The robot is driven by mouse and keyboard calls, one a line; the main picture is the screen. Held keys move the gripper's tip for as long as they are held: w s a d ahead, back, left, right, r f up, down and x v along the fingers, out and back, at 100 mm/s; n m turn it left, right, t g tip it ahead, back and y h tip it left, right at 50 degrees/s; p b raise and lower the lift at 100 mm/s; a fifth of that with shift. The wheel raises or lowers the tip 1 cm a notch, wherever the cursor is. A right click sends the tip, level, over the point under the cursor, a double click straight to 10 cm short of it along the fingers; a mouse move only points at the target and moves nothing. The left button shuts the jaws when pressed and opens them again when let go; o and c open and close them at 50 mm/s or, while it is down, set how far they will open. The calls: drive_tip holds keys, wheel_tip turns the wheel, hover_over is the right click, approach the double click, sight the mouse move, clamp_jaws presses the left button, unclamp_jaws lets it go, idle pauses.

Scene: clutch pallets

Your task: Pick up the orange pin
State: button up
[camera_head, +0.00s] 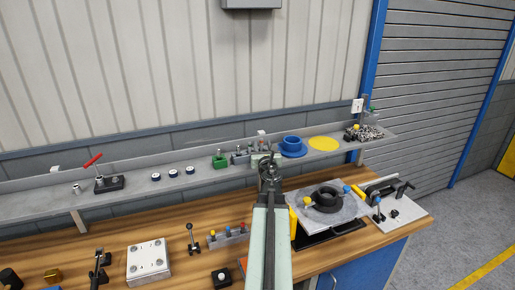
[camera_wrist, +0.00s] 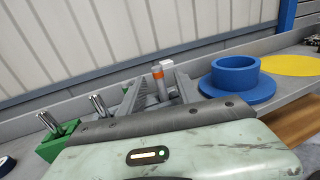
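The orange pin (camera_wrist: 158,77) shows in the wrist view as an upright grey pin with an orange band near its top. My gripper (camera_wrist: 157,88) is open, with its two grey fingers apart and the pin showing between their tips. I cannot tell whether either finger touches it; the pin's lower part is hidden behind my gripper body. In the head view my gripper (camera_head: 267,158) reaches to the long grey shelf (camera_head: 215,175), and I cannot make out the pin there.
A blue flanged ring (camera_head: 292,146) and a yellow disc (camera_head: 324,143) lie to the right on the shelf. A green block (camera_head: 219,161) with a metal pin stands to the left. The wall rises close behind. Below, the wooden bench (camera_head: 185,270) holds fixtures and a grey plate with a black ring (camera_head: 326,200).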

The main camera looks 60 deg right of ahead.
drive_tip(key=shift+w+d+f, duration=0.1)
drive_tip(key=shift+w+d, duration=0.3)
drive_tip(key=shift+w, duration=0.1)
drive_tip(key=x, duration=0.5)
drive_tip(key=shift+s+a, duration=0.1)
clamp_jaws()
